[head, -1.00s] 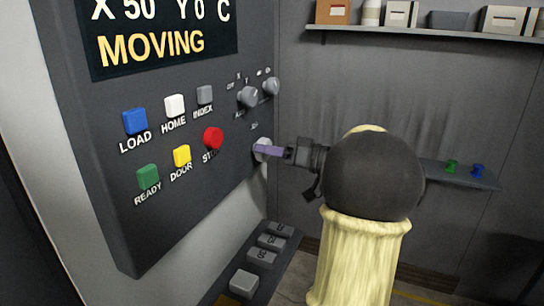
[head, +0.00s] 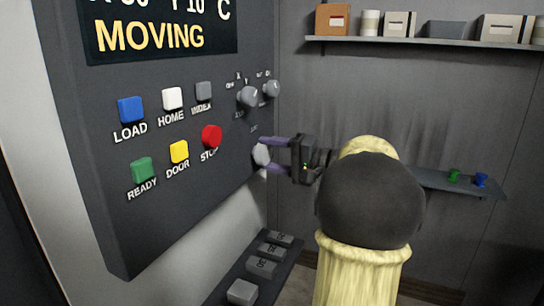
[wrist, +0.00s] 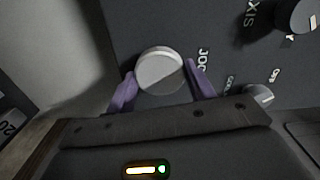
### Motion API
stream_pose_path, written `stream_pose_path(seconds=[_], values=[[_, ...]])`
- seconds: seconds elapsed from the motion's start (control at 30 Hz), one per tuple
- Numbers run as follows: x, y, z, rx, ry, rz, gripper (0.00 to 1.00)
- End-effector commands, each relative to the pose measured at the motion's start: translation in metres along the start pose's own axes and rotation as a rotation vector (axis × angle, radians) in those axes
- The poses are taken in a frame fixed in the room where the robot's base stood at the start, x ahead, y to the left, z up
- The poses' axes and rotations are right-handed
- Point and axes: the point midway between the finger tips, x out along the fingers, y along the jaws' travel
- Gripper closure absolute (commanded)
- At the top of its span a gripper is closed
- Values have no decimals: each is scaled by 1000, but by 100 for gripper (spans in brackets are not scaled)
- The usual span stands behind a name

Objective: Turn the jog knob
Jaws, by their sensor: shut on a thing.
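The jog knob (head: 261,155) is a pale grey round dial on the dark control panel (head: 100,225), at the panel's lower right. It also shows large in the wrist view (wrist: 160,70), with the JOG label to its right. My gripper (head: 270,154) has its two purple fingers on either side of the knob, shut on it. In the wrist view the fingers (wrist: 160,88) flank the knob left and right. The panel's display (head: 155,35) reads MOVING, with a partly cut-off line of axis values above.
Several coloured buttons, including the red STOP button (head: 211,136), lie left of the knob. Two smaller selector knobs, one here (head: 248,96), sit above it. A side shelf (head: 455,183) and an upper shelf (head: 420,42) are on the right wall.

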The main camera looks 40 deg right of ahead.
Motion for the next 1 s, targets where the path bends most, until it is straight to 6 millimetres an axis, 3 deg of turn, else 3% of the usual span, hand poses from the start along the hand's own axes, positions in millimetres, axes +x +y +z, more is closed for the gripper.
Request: stream_pose_path(seconds=[1.0], values=[[0, -1, 0, 957, 2, 1, 69]])
